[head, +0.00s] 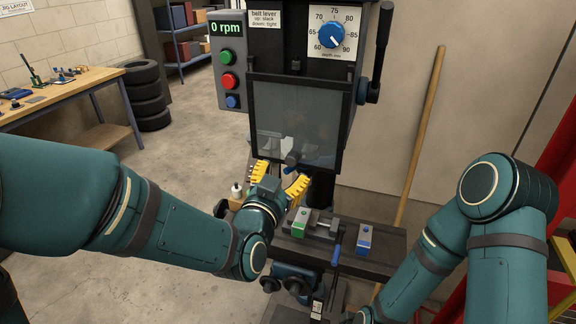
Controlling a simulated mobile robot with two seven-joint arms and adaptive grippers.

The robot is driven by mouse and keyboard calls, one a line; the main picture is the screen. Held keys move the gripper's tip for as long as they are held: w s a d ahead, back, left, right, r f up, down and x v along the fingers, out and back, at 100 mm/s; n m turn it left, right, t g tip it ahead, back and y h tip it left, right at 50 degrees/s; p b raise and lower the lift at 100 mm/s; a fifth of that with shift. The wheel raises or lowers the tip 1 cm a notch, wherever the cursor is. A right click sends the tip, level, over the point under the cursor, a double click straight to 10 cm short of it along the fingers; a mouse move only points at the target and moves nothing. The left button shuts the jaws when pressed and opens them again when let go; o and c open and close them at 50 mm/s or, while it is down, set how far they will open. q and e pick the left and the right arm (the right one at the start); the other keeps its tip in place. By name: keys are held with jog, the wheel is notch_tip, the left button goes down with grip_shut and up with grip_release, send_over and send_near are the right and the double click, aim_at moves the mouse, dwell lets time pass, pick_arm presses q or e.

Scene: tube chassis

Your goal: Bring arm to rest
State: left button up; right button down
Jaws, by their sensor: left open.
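My left arm reaches in from the left, and its gripper (279,177) has yellow fingers spread apart. It is open in front of the lower edge of the drill press's clear guard (300,122), with no held object visible between the fingers. Whether it touches the guard I cannot tell.
A workbench (62,92) and stacked tyres (146,95) stand at left. A wooden pole (421,130) leans at right.

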pick_arm(q)
jog(key=shift+s+a, duration=0.15)
jog(key=shift+s, duration=0.4)
jog(key=s+a+f+n+g+y, duration=0.1)
jog(key=a+f+n+g, duration=0.2)
jog(key=f, duration=0.8)
jog(key=s+a+f+g+y, duration=0.15)
jog(key=f+g, duration=0.25)
jog(key=f, duration=0.8)
jog(key=s+a+f+n+g, duration=0.1)
jog(key=s+f+n+g, duration=0.1)
jog(key=s+f+g, duration=0.2)
jog(key=s+a+f+n+g, duration=0.2)
jog(key=s+f+g, duration=0.2)
jog(key=s+f, duration=0.5)
notch_tip(320, 180, down, 3)
jog(key=shift+a+f+n+h, duration=0.2)
jog(key=shift+a+n+h, duration=0.05)
jog(key=shift+n+h, duration=0.1)
